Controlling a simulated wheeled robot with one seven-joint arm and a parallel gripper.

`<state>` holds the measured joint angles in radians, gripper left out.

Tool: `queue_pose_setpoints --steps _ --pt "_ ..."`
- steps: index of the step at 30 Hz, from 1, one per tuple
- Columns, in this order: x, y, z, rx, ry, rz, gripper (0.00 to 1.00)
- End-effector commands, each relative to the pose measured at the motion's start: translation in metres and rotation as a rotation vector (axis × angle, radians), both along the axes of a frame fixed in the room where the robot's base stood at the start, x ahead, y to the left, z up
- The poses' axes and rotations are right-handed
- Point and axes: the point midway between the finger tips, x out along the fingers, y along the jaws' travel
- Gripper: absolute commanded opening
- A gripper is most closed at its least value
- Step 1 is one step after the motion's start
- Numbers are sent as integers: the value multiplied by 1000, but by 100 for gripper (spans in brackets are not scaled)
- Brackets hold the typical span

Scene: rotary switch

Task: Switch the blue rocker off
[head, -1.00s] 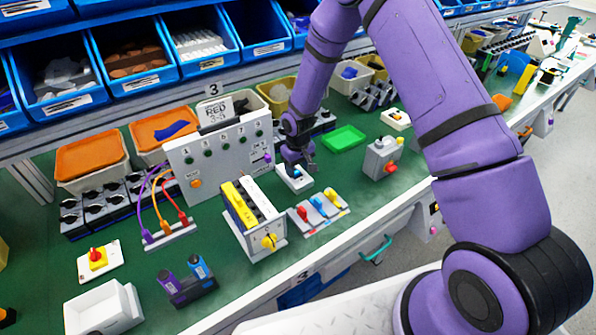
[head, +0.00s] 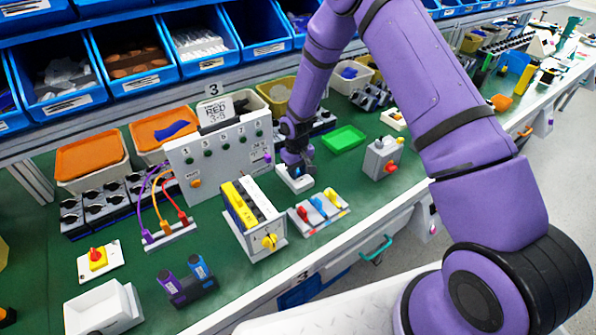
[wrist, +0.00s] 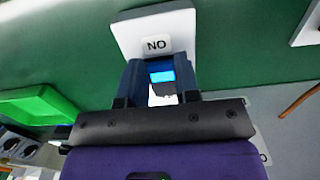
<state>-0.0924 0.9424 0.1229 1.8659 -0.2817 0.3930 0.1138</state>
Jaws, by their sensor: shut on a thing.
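The blue rocker (wrist: 161,76) sits on a white base plate (head: 294,184) on the green bench, in front of the grey panel's right end. In the wrist view the plate (wrist: 179,25) carries a label that reads "NO" from this side. My gripper (head: 300,173) is down at the rocker, and in the wrist view its fingers (wrist: 160,88) stand on both sides of it, shut on it. In the head view my gripper hides most of the rocker. Which way the rocker is tilted cannot be told.
A strip with red, blue and yellow levers (head: 318,208) lies close in front. A grey box with a red knob (head: 383,158) stands to the right. A green tray (head: 344,138) lies behind right, and the grey numbered panel (head: 217,150) stands to the left.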

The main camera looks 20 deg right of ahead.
Motion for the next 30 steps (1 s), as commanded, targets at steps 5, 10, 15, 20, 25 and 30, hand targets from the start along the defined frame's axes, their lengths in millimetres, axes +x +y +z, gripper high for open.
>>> queue_pose_setpoints --steps 5,10,15,20,25,30 --pt "4 1 2 -34 104 0 6" --pt "5 2 3 -64 195 0 6" --pt "6 2 5 -77 237 1 6" --pt "6 2 5 -78 242 0 6" --pt "6 2 5 -78 241 0 32" --pt "6 2 5 -78 241 0 55"
